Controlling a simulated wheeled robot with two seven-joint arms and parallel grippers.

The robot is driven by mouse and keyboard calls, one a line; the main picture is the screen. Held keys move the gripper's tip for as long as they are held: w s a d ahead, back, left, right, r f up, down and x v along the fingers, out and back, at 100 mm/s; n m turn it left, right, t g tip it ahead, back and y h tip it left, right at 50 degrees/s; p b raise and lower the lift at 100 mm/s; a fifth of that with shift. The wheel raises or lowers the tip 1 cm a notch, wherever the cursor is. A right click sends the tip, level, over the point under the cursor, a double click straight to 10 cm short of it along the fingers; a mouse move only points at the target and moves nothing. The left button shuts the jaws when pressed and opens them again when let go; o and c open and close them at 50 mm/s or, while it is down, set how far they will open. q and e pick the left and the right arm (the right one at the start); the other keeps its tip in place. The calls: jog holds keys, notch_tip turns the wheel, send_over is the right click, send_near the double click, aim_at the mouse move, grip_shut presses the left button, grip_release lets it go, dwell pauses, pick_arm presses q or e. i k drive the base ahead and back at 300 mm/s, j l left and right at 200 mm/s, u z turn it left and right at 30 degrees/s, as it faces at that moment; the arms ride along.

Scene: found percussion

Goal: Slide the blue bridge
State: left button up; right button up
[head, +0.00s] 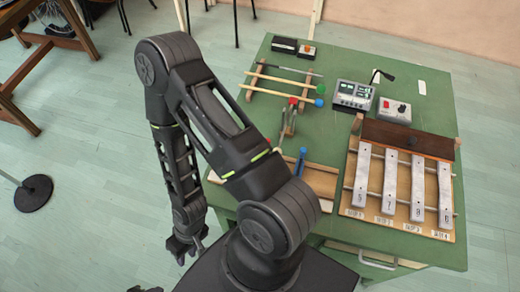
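A small upright blue piece (301,155), which looks like the blue bridge, stands at a long wooden board (322,180) near the front left of the green table. My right arm crosses in front and hides much of the board and perhaps part of the blue piece. My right gripper (183,257) hangs low at the left, off the table's front left side and apart from the blue piece. It is small and dark, and I cannot tell whether its fingers are open. My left gripper is not in view.
On the table (425,110) are a metal bar instrument (403,190), a meter box (353,94), a switch box (394,110), mallets on a rack (285,83) and a red-topped metal fork (291,112). A round stand base (33,194) is on the floor.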

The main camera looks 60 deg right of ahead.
aim_at(300, 165)
jog(key=k, duration=1.2)
jog(key=z, duration=1.95)
jog(key=j, duration=0.7)
jog(key=i+j, duration=0.15)
jog(key=j, duration=0.6)
